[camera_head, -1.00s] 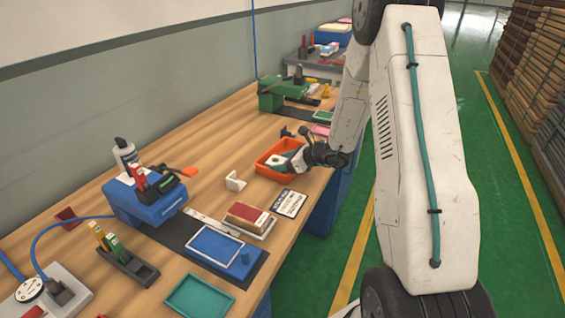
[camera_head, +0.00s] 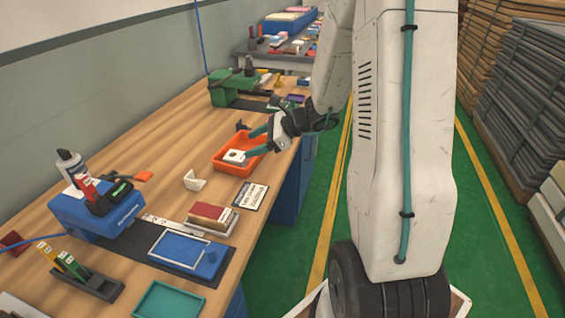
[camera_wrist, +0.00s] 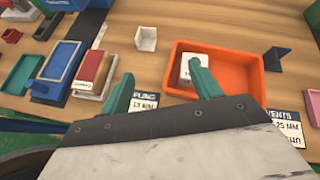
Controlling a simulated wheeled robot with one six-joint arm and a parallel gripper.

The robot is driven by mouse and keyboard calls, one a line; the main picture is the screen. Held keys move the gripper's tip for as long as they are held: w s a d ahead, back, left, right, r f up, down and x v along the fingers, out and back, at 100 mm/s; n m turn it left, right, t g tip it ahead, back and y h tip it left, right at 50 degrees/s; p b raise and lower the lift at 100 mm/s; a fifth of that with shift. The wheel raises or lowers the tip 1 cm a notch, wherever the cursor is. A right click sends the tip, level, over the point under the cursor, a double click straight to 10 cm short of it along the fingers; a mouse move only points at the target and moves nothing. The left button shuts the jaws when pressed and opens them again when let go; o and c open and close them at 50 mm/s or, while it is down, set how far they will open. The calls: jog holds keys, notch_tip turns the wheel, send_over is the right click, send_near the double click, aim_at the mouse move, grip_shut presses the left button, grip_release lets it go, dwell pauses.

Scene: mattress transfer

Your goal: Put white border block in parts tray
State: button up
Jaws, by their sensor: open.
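The white block (camera_head: 234,156), with a dark mark on it, sits inside the orange tray (camera_head: 222,168) at its near-left end. In the wrist view the block (camera_wrist: 186,72) stands by the left wall of the orange tray (camera_wrist: 259,85). My gripper (camera_head: 252,143) is above the tray with its teal fingers spread. In the wrist view my gripper (camera_wrist: 160,87) is open and empty; its right finger overlaps the block in the picture, and I cannot tell whether they touch.
A white angled piece (camera_head: 194,181) stands left of the tray. A label card (camera_head: 250,195) and a red-topped block (camera_head: 211,214) lie nearer. A blue tray (camera_head: 180,250) and a teal tray (camera_head: 170,300) are in front.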

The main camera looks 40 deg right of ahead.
jog(key=s+a+r+n+g, duration=0.7)
jog(key=s+a+r+n, duration=0.4)
jog(key=s+a+n, duration=0.35)
jog(key=s+d+r+n+h, duration=0.1)
jog(key=s+n+h, duration=0.3)
jog(key=s, duration=0.3)
jog(key=s+d+r+n+h, duration=0.1)
jog(key=s+r+n+h, duration=0.1)
jog(key=s+n+h, duration=0.2)
jog(key=s+n, duration=0.2)
jog(key=s, duration=0.2)
jog(key=shift+d+r, duration=0.15)
jog(key=shift+r, duration=0.15)
